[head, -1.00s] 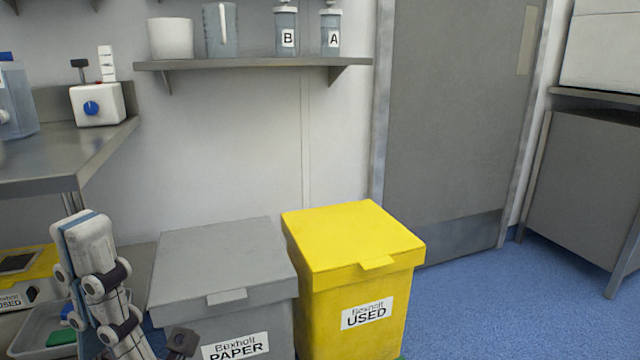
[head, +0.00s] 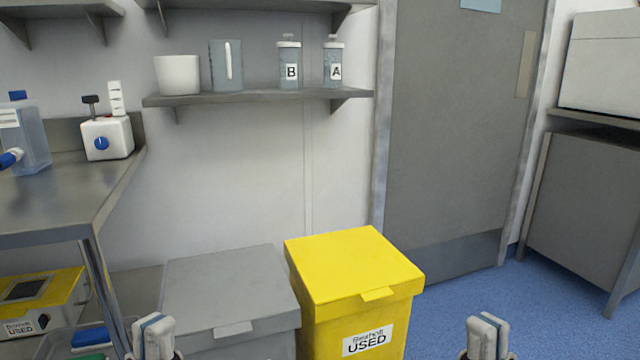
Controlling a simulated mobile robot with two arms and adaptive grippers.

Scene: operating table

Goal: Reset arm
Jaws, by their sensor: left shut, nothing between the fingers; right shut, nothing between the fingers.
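My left gripper (head: 153,337) shows at the bottom edge of the head view, in front of the grey bin, with its white fingers together and nothing between them. My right gripper (head: 487,335) shows at the bottom edge to the right of the yellow bin, also shut and empty, over the blue floor. Both point upward in the picture. The arms below them are cut off by the frame edge.
A grey lidded bin (head: 225,290) and a yellow bin labelled USED (head: 350,265) stand side by side, lids shut. A steel table (head: 60,205) is at left, with a white device (head: 107,138) on it. A wall shelf (head: 260,96) holds containers. Blue floor (head: 460,300) at right is clear.

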